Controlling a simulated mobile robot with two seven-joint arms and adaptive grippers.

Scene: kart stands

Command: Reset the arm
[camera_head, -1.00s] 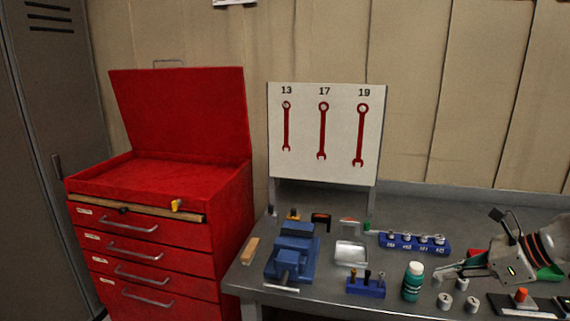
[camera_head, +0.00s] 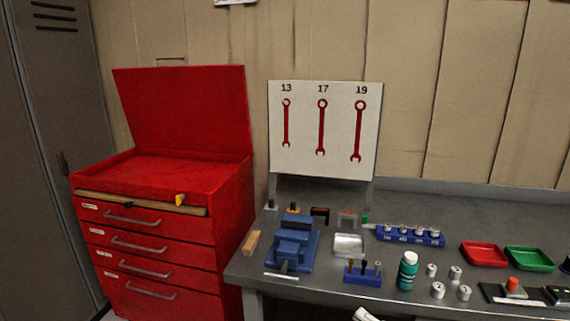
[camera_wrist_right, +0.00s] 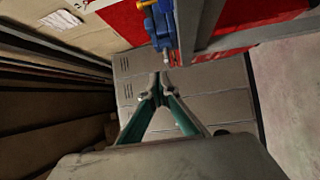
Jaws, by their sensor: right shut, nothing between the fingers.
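A small pale part of my right arm or gripper (camera_head: 366,315) shows at the bottom edge of the head view, in front of the workbench and below its front edge. In the right wrist view, the teal fingers of my right gripper (camera_wrist_right: 160,92) meet at their tips. They are shut with nothing between them. The rest of the right arm is out of the head view. My left gripper is not in view.
The workbench (camera_head: 247,271) carries a blue vise (camera_head: 292,245), a green bottle (camera_head: 408,271), red (camera_head: 484,255) and green trays (camera_head: 530,259), and several metal cylinders. A red tool chest (camera_head: 235,230) stands left. The wrist view shows part of the blue vise (camera_wrist_right: 160,25).

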